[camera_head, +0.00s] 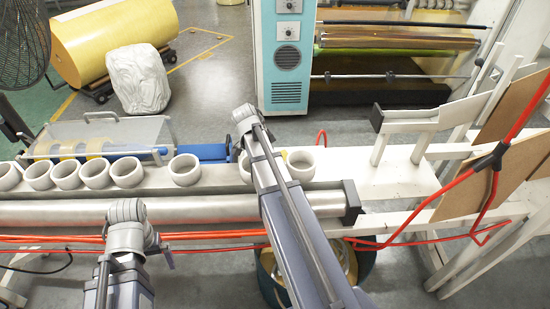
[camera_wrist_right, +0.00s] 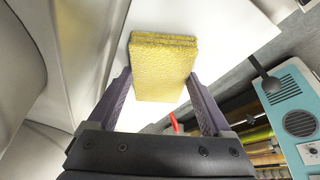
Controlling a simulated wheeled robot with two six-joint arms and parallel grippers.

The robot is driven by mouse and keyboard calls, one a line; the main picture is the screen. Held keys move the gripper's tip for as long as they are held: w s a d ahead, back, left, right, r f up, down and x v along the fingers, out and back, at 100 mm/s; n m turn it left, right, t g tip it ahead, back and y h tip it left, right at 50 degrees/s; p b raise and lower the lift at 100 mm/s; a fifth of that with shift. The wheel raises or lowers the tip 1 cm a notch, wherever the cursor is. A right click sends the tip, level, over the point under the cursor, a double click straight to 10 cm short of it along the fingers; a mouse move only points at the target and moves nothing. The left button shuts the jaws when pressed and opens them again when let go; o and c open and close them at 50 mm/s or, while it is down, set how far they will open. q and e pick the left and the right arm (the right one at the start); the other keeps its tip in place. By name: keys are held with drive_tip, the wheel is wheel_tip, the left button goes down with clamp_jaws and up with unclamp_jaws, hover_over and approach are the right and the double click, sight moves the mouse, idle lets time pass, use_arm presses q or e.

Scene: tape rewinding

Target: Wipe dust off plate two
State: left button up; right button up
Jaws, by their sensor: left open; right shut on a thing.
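My right gripper (camera_wrist_right: 158,84) is shut on a yellow sponge (camera_wrist_right: 164,62) in the right wrist view. The sponge is upright between its two fingers, in front of a pale flat surface (camera_wrist_right: 220,28); I cannot tell if they touch. In the head view my right arm reaches over the white beam, and its gripper is hidden behind the arm. My left gripper (camera_head: 127,212) is low at the left, in front of the metal roller; it is open and appears empty, its fingers hard to make out. No plate is marked as plate two, and I see no clear dust.
Several white rings (camera_head: 184,169) stand along the white beam (camera_head: 385,170). A metal roller (camera_head: 210,209) and red hoses (camera_head: 480,190) run in front. A blue cabinet (camera_head: 286,60) stands behind. Brown boards (camera_head: 514,105) lean at the right. The beam's right part is clear.

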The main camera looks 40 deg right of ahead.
drive_tip(key=shift+w+a, duration=0.45)
drive_tip(key=shift+a, duration=0.25)
drive_tip(key=shift+w+a, duration=0.4)
drive_tip(key=shift+a, duration=0.25)
drive_tip(key=shift+a, duration=0.1)
drive_tip(key=shift+w+a, duration=0.45)
drive_tip(key=shift+a, duration=0.25)
drive_tip(key=shift+w+a, duration=0.45)
drive_tip(key=shift+a, duration=0.25)
drive_tip(key=shift+w+d, duration=0.5)
drive_tip(key=shift+w, duration=0.4)
drive_tip(key=shift+s+d, duration=0.55)
drive_tip(key=shift+d, duration=0.25)
drive_tip(key=shift+s+d, duration=0.5)
drive_tip(key=shift+d, duration=0.25)
drive_tip(key=shift+s+d, duration=0.45)
drive_tip(key=shift+d, duration=0.3)
drive_tip(key=shift+s+d, duration=0.45)
drive_tip(key=shift+d, duration=0.3)
